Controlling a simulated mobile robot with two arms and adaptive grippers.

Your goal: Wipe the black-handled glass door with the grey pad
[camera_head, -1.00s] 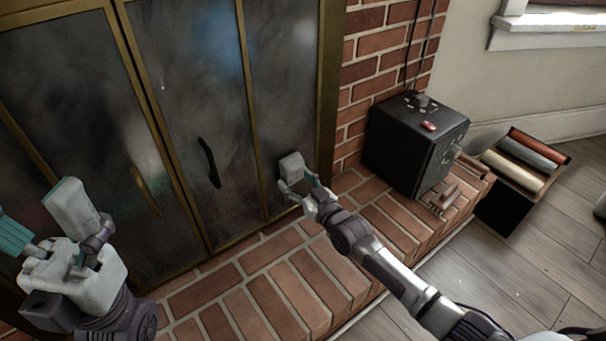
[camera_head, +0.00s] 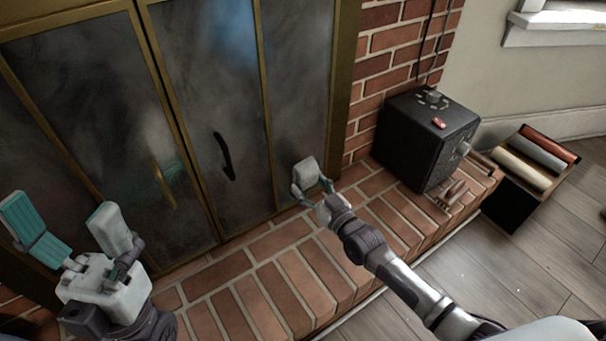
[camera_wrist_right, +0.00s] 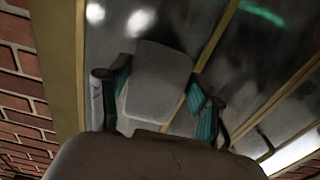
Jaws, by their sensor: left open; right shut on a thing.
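The glass door is smoky and brass-framed, with a curved black handle (camera_head: 223,156) on a middle panel (camera_head: 203,80). The grey pad (camera_head: 306,172) is a small rounded block, low in front of the right-hand glass panel (camera_head: 296,75). My right gripper (camera_head: 312,188) is shut on it; in the right wrist view the pad (camera_wrist_right: 158,82) sits between the teal fingers, in front of the glass. I cannot tell whether the pad touches the glass. My left gripper (camera_head: 72,228) is open and empty at lower left, its teal fingers wide apart.
A brick hearth ledge (camera_head: 280,265) runs below the doors. A black box (camera_head: 425,140) with a small red item on top stands on it at right, beside a brick column (camera_head: 385,70). A tray of coloured rolls (camera_head: 535,157) is further right. A brass handle (camera_head: 162,182) marks another panel.

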